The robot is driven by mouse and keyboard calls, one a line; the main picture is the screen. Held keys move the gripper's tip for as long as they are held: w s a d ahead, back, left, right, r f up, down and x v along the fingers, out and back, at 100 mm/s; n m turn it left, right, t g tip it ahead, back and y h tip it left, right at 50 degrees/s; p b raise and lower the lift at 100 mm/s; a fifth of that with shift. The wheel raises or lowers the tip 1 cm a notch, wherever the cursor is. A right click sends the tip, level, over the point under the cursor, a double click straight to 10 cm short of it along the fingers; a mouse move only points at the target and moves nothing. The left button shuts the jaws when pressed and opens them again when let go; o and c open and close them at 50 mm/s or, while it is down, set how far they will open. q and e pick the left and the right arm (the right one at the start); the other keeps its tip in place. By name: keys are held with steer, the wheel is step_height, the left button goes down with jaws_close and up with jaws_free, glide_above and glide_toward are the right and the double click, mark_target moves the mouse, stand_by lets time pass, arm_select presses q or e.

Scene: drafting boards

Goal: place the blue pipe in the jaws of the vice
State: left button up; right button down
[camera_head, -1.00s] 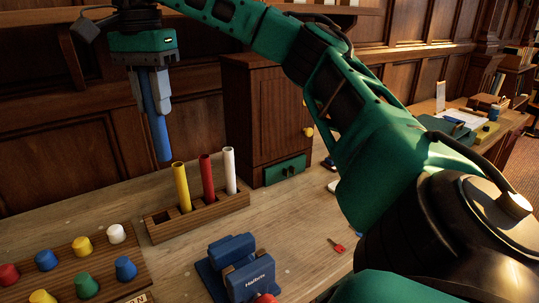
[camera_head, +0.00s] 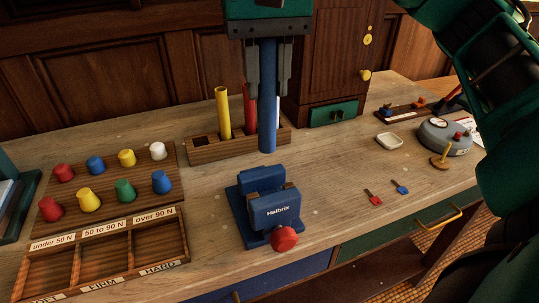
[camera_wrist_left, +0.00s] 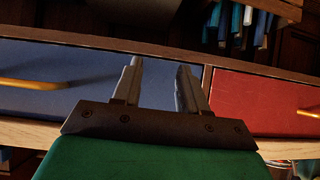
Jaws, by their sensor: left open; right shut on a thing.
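The blue pipe (camera_head: 267,110) hangs upright in my right gripper (camera_head: 268,85), which is shut on its upper part. Its lower end is in the air, above and behind the vice as seen in the head view. The blue vice (camera_head: 273,207) stands on the bench with a red knob (camera_head: 284,238) at its front. No pipe is in its jaws, and how wide they are open is hard to tell. My left gripper (camera_wrist_left: 160,75) is open and empty in the left wrist view, in front of blue and red drawers.
A wooden rack (camera_head: 205,149) behind the vice holds a yellow pipe (camera_head: 223,112), a red pipe (camera_head: 249,105) and a partly hidden white one. A board of coloured pegs (camera_head: 110,180) and a sorting tray (camera_head: 187,245) stand left. Small keys (camera_head: 373,197) lie right.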

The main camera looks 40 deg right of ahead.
mark_target(268, 147)
step_height(268, 147, down, 11)
steer(key=shift+r, duration=0.15)
steer(key=shift+f, duration=0.3)
steer(key=shift+f+b, duration=0.3)
steer(key=shift+b, duration=0.05)
steer(key=c, duration=0.8)
jaws_free()
steer(key=shift+r, duration=0.1)
steer(key=shift+c, duration=0.2)
